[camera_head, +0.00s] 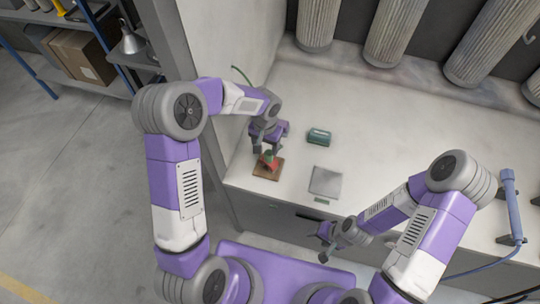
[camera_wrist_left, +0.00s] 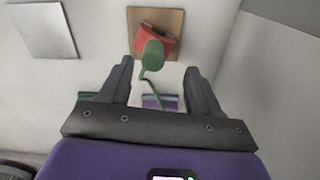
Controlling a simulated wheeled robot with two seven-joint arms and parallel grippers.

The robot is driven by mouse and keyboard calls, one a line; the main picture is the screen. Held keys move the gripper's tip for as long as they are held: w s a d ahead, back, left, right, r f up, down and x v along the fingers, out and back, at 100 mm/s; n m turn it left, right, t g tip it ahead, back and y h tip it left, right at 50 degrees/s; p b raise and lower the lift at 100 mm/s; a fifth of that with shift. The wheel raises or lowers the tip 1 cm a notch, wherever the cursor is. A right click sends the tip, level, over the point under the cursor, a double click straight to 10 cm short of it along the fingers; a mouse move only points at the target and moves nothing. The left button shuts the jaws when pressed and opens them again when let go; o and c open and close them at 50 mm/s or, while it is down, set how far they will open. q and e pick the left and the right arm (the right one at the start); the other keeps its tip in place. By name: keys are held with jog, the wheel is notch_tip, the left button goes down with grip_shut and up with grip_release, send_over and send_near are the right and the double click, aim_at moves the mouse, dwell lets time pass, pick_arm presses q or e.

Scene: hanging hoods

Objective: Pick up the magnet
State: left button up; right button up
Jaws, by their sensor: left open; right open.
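A small red object (camera_head: 269,163), which may be the magnet, sits on a square wooden board (camera_head: 262,174) near the front left of the white worktop. In the left wrist view the red object (camera_wrist_left: 168,42) shows on the board (camera_wrist_left: 173,16), with a rounded green piece (camera_wrist_left: 152,54) in front of it and a thin green strand trailing down. My left gripper (camera_head: 264,149) is open just above the red object. In the left wrist view its open fingers (camera_wrist_left: 160,66) flank the green strand; contact cannot be told. My right gripper (camera_head: 322,243) is open and empty in front of the worktop.
A green box-like item (camera_head: 319,137) lies on the worktop behind a grey metal plate (camera_head: 325,180). Several ribbed hoods (camera_head: 398,30) hang at the back. A wall borders the left side.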

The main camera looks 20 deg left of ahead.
aim_at(269, 153)
pick_arm(q)
jog(key=f, duration=0.3)
jog(key=d+f, duration=0.1)
jog(key=f, duration=0.1)
jog(key=shift+w, duration=0.1)
jog(key=shift+f, duration=0.55)
jog(key=shift+w, duration=0.1)
grip_shut()
